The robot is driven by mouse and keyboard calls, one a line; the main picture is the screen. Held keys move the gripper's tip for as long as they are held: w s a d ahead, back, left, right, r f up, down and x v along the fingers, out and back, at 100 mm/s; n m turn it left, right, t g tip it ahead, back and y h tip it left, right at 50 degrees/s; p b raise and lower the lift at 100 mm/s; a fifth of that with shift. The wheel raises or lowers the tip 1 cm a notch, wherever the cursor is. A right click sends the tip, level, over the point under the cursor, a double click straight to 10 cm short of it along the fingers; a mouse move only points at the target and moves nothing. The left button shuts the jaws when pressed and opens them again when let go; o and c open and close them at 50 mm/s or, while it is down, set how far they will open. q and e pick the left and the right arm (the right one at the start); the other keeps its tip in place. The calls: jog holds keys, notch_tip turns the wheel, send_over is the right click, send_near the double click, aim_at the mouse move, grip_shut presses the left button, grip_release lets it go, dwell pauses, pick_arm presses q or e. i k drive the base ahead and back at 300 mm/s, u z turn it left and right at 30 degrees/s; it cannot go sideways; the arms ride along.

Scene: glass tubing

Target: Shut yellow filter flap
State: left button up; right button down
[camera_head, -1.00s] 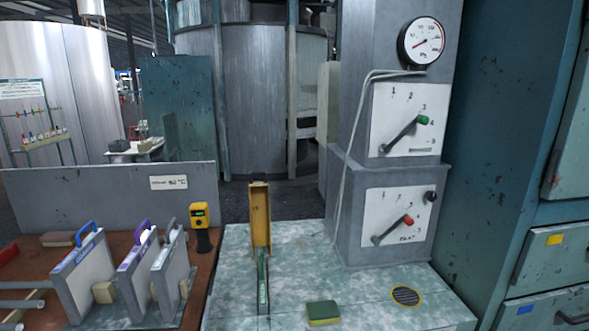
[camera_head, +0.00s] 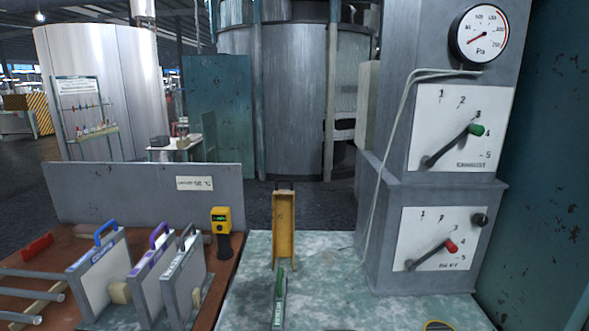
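A yellow upright channel-shaped piece (camera_head: 284,226) stands on the pale green mottled bench top, left of the grey cabinet. It is the only yellow flap-like part in view; I cannot tell for sure that it is the filter flap. A narrow green and white labelled piece (camera_head: 279,300) stands just in front of it, close to its foot.
Framed panels with blue (camera_head: 105,232), purple (camera_head: 159,236) and dark handles stand on the brown bench at left. A yellow handheld meter (camera_head: 221,222) stands beside them. The grey cabinet (camera_head: 390,243) carries a green-knobbed lever (camera_head: 475,130), a red-knobbed lever (camera_head: 450,246) and a gauge (camera_head: 478,35).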

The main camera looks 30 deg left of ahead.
aim_at(282, 201)
jog(key=i, duration=0.4)
jog(key=u, duration=2.15)
